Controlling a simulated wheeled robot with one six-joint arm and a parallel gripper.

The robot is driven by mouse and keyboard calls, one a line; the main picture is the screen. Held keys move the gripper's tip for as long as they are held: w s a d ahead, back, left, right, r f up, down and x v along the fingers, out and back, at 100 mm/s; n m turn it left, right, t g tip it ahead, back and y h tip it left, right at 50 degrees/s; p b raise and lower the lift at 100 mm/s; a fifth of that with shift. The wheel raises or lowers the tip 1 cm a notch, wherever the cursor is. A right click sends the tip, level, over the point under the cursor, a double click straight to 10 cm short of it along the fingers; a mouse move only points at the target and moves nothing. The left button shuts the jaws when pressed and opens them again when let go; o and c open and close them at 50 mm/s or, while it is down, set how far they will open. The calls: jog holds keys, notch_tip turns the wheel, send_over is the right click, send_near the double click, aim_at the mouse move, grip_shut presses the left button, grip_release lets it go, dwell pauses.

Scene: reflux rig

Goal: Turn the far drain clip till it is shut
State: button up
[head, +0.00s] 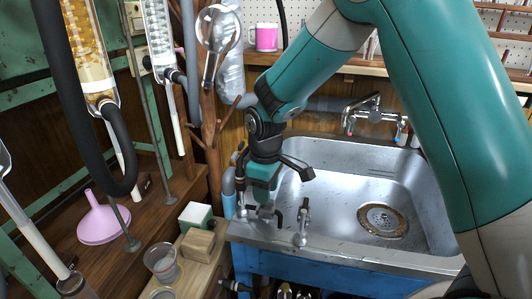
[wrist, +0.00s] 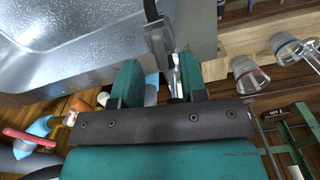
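Two small metal clip-like fittings stand at the sink's left front rim in the head view. The farther one, which I take as the far drain clip (head: 266,212), is partly hidden under my gripper (head: 262,196). The nearer one (head: 303,222) stands just right of it. My gripper points down over the farther fitting. In the wrist view my gripper (wrist: 160,80) has its two green fingers apart, with a narrow metal part (wrist: 174,76) showing between and beyond them. Whether the fingers touch it I cannot tell. A grey bent part (wrist: 157,35) rises just beyond the fingertips.
The steel sink (head: 345,165) with its round drain (head: 383,220) lies to the right, below a wall tap (head: 375,115). On the left are a pink funnel (head: 100,222), a glass beaker (head: 161,262), a green-white box (head: 195,215) and hanging glass columns (head: 90,45).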

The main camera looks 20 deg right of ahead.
notch_tip(320, 180, up, 15)
jog(key=p, duration=0.1)
jog(key=shift+p, duration=0.35)
jog(key=shift+r, duration=0.1)
